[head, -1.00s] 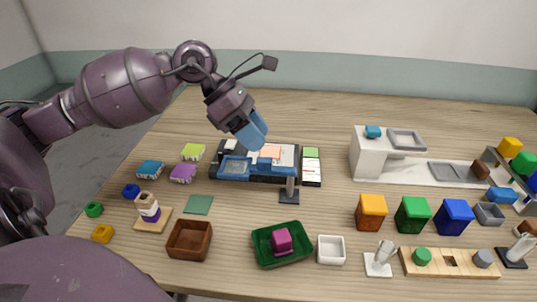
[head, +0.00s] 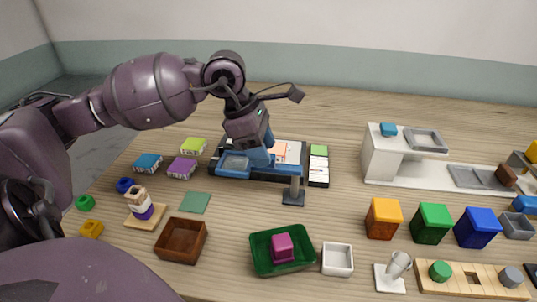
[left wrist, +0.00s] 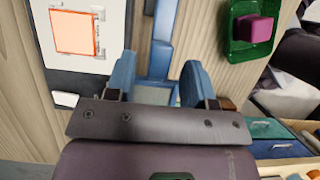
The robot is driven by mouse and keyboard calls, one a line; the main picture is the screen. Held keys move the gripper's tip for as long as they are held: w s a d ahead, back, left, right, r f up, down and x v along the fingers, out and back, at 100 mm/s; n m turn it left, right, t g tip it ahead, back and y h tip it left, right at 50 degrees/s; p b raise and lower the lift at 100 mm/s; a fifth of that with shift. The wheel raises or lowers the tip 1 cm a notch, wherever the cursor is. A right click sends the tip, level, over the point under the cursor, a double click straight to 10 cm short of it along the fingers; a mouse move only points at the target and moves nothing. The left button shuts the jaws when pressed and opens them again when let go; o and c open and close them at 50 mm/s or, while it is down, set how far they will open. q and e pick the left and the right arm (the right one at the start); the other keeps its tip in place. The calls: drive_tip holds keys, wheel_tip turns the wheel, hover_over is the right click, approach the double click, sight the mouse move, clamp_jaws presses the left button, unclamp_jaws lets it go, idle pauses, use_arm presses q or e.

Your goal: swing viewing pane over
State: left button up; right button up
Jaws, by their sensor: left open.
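The viewing pane (head: 235,163), a blue frame with a see-through pane, lies over the left part of a dark-based board (head: 288,153) with a white top. My left gripper (head: 262,155) points down at the frame's right side, its blue fingers open. In the left wrist view, the open fingers (left wrist: 160,80) stand on either side of a blue bar (left wrist: 162,40) of the frame. Whether they touch it is unclear. An orange square (left wrist: 75,33) on the white top lies to the left there. The gripper hides part of the frame in the head view. My right gripper is not in view.
A dark post on a base (head: 294,192) stands just in front of the board. A green tray (head: 262,261) with a magenta cube and a brown box (head: 181,240) are nearer. Purple (head: 182,168) and lime (head: 193,146) blocks lie left of the board. Bare wood lies behind it.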

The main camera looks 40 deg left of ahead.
use_arm(q)
drive_tip(key=shift+x, duration=0.75)
clamp_jaws()
